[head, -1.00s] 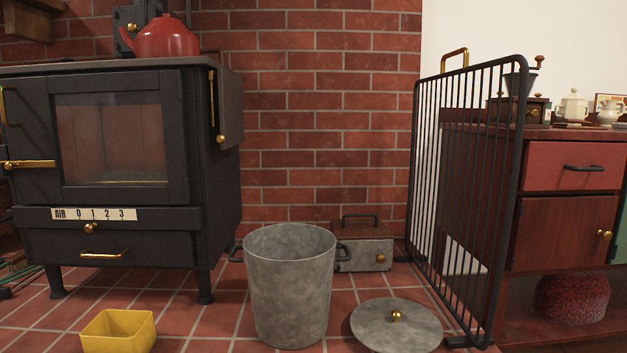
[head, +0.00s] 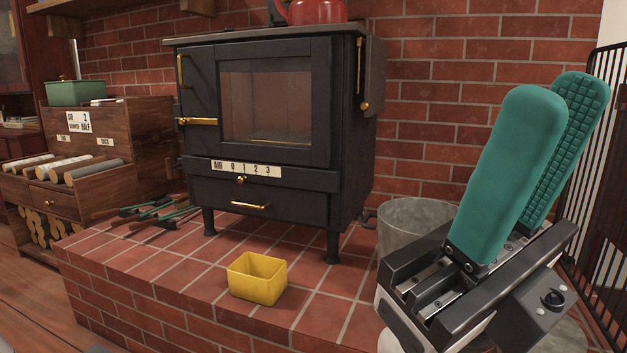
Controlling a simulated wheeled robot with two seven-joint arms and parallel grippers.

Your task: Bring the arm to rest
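My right gripper (head: 560,95) is raised at the right of the head view, with its two teal fingers pointing up. The fingers stand apart and the gridded inner pad of the far one shows, so it is open; nothing is seen between them. It is in front of the grey metal bucket (head: 405,215) and hides much of it. My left gripper is out of view.
A black stove (head: 270,180) with a red kettle (head: 318,10) stands on the brick hearth. A yellow box (head: 257,278) sits on the tiles before it. Fire tools (head: 150,210) and a log rack (head: 95,165) are at left. A black guard (head: 605,150) stands at right.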

